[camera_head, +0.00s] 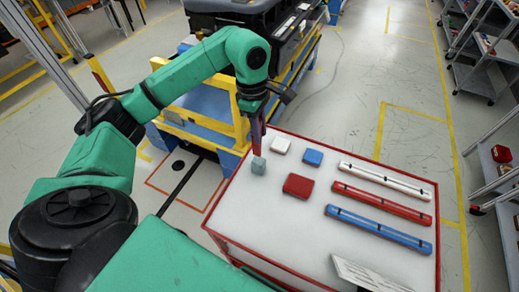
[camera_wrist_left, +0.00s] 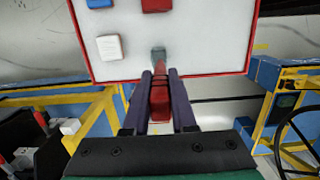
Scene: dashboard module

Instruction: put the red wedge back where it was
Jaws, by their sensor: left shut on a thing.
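My left gripper (camera_head: 257,132) is above the far left corner of a white-topped table with a red rim (camera_head: 225,240). In the left wrist view its two dark fingers (camera_wrist_left: 160,76) are shut on the red wedge (camera_wrist_left: 160,100), which sits between them. My right gripper is not in view.
A white block (camera_head: 280,145), a blue block (camera_head: 313,157) and a red block (camera_head: 298,186) lie right of the gripper. White (camera_head: 385,180), red (camera_head: 382,202) and blue (camera_head: 378,229) slotted bars lie further right. A yellow-railed blue cart (camera_head: 190,135) stands behind the table.

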